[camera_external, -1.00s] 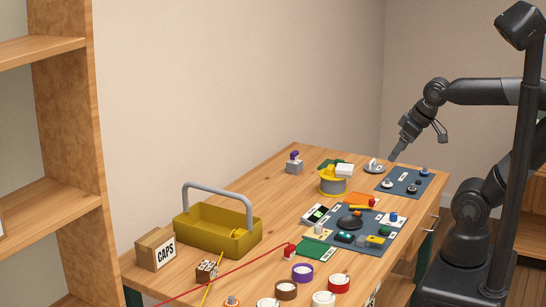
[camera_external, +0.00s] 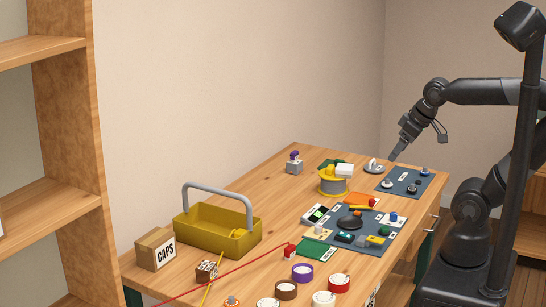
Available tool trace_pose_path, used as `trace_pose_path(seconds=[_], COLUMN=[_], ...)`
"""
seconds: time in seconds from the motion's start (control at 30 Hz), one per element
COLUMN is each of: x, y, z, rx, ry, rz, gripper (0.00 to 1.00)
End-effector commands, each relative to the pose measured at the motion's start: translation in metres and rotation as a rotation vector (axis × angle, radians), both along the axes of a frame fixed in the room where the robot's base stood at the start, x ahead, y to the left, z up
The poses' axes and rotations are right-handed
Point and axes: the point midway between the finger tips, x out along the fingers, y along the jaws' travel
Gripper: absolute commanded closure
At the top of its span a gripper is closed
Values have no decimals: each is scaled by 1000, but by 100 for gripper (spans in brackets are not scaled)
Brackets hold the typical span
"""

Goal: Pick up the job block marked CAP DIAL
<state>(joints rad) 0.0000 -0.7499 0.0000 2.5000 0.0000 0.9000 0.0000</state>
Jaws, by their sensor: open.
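My gripper (camera_external: 394,156) points down and left at the far right end of the table, just above or beside a small grey dish (camera_external: 374,169). It holds nothing that I can see, and its fingers are too small here to make out the gap. A small brown block with pale markings (camera_external: 206,271) sits at the near left, in front of the yellow-green tool tray. Its markings are too small to read. I cannot make out the words CAP DIAL on any block. My gripper is far from the brown block, across the table.
A cardboard box marked CAPS (camera_external: 155,250) and the handled tray (camera_external: 190,236) stand at the left. Coloured rings, a yellow spool (camera_external: 333,182) and dark mats with small parts (camera_external: 404,181) crowd the right and front. The table between tray and spool (camera_external: 258,193) is mostly clear.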

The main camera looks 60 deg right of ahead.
Motion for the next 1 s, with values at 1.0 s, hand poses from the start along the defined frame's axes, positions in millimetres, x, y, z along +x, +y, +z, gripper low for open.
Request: trace_pose_path(seconds=[1.0], x=[244], y=[136], z=[56], rx=[48], ry=[233], rz=[96], gripper=[25])
